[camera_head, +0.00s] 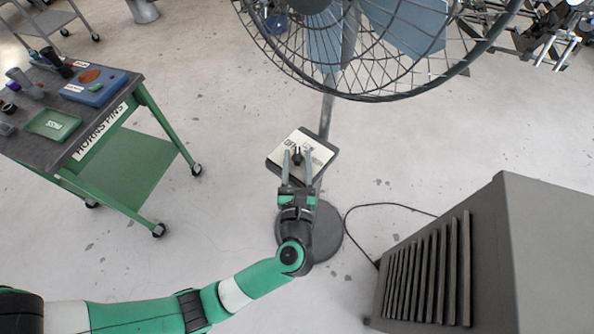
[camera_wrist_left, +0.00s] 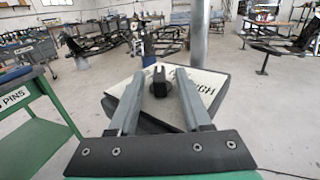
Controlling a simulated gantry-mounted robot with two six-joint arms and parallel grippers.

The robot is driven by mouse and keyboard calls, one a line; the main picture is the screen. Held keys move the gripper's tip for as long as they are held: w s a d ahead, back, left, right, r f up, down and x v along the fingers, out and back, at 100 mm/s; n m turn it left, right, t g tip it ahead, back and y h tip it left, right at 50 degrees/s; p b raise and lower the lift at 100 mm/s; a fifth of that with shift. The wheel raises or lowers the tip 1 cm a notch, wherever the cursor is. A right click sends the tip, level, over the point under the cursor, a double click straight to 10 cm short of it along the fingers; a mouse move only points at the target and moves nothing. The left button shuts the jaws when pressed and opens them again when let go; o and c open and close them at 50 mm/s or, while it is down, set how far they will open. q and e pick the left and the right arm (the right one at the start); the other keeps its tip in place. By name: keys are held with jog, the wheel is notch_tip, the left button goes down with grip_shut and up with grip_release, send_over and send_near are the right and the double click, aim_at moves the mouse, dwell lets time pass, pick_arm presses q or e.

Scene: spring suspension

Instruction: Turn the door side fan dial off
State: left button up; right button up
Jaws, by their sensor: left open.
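The fan dial (camera_head: 297,158) is a small black knob on a pale labelled plate on a dark control box (camera_head: 318,152), mounted on the fan's pole. In the left wrist view the dial (camera_wrist_left: 160,82) stands between the two fingers, near their tips, with "HIGH" printed to its right. My left gripper (camera_head: 297,156) is open, with a finger on each side of the dial. Whether either finger touches the dial I cannot tell. The lettering on the left of the plate is partly hidden. My right gripper is not in view.
The large caged fan (camera_head: 375,95) hangs over the box at the top. A round dark base (camera_head: 325,230) stands below. A green cart (camera_head: 120,165) with trays is at left, and a grey louvred cabinet (camera_head: 540,240) at right. A cable crosses the floor between base and cabinet.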

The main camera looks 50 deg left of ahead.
pick_arm(q)
jog(key=p+v, duration=0.1)
jog(key=v, duration=0.9)
jog(key=shift+s+d, duration=0.25)
jog(key=shift+s, duration=0.05)
